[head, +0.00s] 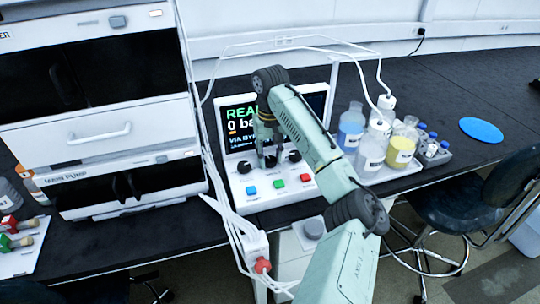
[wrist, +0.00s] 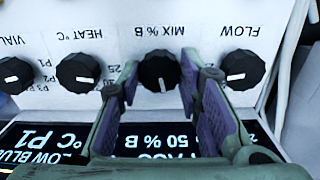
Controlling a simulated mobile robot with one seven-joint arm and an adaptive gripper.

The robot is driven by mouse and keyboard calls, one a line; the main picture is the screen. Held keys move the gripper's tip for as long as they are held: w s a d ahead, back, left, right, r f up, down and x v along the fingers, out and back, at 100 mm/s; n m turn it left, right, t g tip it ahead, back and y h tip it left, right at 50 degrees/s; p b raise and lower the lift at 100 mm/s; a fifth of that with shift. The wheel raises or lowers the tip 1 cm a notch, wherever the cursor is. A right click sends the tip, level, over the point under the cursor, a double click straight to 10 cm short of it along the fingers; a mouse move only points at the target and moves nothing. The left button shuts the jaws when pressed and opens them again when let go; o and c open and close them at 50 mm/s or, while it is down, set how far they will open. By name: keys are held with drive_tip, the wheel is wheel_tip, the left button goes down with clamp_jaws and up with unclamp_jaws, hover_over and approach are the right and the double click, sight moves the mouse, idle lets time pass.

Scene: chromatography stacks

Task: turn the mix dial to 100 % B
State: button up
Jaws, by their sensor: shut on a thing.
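The mix dial (wrist: 160,70) is a black knob labelled MIX % B, upside down in the wrist view. Its white mark points down in that picture, towards the screen. My gripper (wrist: 160,78) has one finger on each side of this dial and is shut on it. In the head view my gripper (head: 267,148) reaches down to the row of dials on the white control box (head: 236,190). The screen (wrist: 160,138) shows 50 % B in the wrist view; my fingers hide part of it.
The FLOW dial (wrist: 243,69) and HEAT dial (wrist: 78,71) flank the mix dial closely. Blue, green and red buttons (head: 279,184) sit in front of the dials. Bottles (head: 351,127) stand on a tray to the right. White tubes (head: 222,200) run along the box's left side.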

drive_tip(key=m, duration=0.4)
drive_tip(key=shift+m, duration=0.4)
drive_tip(key=m, duration=0.4)
drive_tip(key=shift+m, duration=0.3)
drive_tip(key=m, duration=0.4)
drive_tip(key=shift+m, duration=2.4)
drive_tip(key=o, duration=1.1)
drive_tip(key=shift+o, duration=0.2)
drive_tip(key=shift+r, duration=0.1)
